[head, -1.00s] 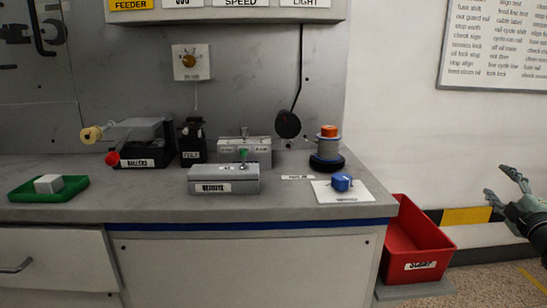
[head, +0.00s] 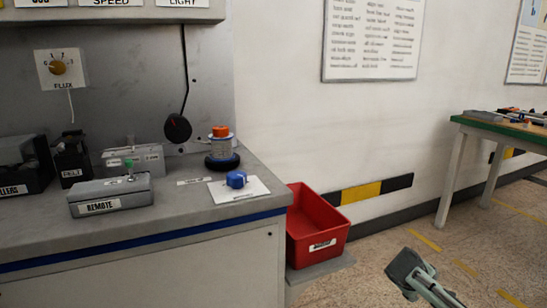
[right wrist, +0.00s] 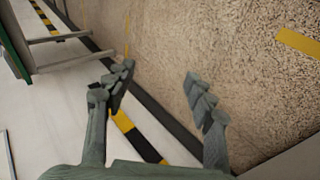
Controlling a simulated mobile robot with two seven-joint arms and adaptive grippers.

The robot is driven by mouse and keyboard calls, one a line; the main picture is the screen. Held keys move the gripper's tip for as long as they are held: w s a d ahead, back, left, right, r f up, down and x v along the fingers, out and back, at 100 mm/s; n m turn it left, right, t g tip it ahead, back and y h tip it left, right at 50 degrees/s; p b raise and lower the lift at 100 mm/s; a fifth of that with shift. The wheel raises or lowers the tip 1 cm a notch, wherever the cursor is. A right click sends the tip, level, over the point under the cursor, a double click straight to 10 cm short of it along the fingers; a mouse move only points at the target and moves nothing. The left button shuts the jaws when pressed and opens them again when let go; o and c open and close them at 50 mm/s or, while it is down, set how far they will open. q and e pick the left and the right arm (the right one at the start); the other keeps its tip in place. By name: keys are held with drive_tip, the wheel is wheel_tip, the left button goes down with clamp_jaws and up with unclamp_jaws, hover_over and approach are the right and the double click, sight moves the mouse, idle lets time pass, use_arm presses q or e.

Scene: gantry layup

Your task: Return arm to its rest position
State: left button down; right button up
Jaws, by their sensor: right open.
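My right gripper (right wrist: 160,72) is open and empty in the right wrist view, its two grey fingers spread apart. Floor, a dark wall edging and a yellow-black stripe show behind and between them. My left gripper is not in view.
The grey bench (head: 150,215) carries a remote box (head: 110,198), a blue knob (head: 236,179) and an orange-topped jar (head: 221,150). A red bin (head: 318,226) stands beside it. A green-topped table (head: 500,130) is at the far right. Open floor (head: 470,240) lies between.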

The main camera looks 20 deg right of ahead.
drive_tip(key=s+a+f+y, duration=0.1)
drive_tip(key=s+a+f, duration=0.1)
drive_tip(key=a, duration=0.3)
drive_tip(key=s+a+f+n+y, duration=0.1)
drive_tip(key=s+a+f, duration=0.15)
drive_tip(key=a, duration=0.35)
drive_tip(key=s+a+f+y, duration=0.1)
drive_tip(key=s+a+f, duration=0.1)
drive_tip(key=a, duration=0.3)
drive_tip(key=s+a+r+t+y, duration=0.15)
drive_tip(key=s+a+y, duration=0.25)
drive_tip(key=s+a, duration=0.9)
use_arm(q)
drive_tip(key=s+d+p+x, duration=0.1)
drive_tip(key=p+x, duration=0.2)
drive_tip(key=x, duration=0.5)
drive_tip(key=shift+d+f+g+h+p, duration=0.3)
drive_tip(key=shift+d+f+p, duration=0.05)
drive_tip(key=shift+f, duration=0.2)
use_arm(e)
drive_tip(key=w+a+f, duration=0.1)
drive_tip(key=w+f, duration=0.3)
drive_tip(key=f, duration=0.4)
drive_tip(key=shift+a+f+g, duration=0.2)
drive_tip(key=shift+a+g, duration=0.2)
drive_tip(key=shift+g, duration=0.05)
drive_tip(key=shift+w, duration=0.15)
